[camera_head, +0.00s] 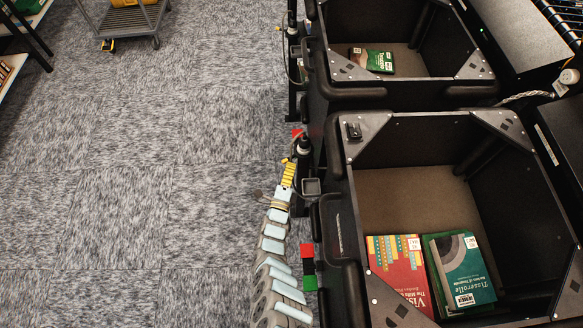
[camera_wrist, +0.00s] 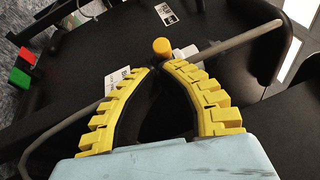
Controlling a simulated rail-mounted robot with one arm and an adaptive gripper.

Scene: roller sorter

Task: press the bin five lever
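My gripper (camera_head: 288,174) has yellow ribbed fingers and is beside the left side of the near black bin (camera_head: 343,222). In the wrist view my gripper (camera_wrist: 161,69) has its fingertips close together, with nothing visible between them. A thin grey bar (camera_wrist: 235,40) runs diagonally behind the fingers, and a short yellow cylinder (camera_wrist: 162,47) stands just past the tips. Contact with either cannot be told. No bin number is readable.
The near bin holds a red book (camera_head: 398,268) and a teal book (camera_head: 464,269). A far black bin (camera_head: 400,92) holds a green book (camera_head: 371,60). Red and green blocks (camera_head: 308,266) sit beside the near bin. Carpet at left is clear up to a cart (camera_head: 130,20).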

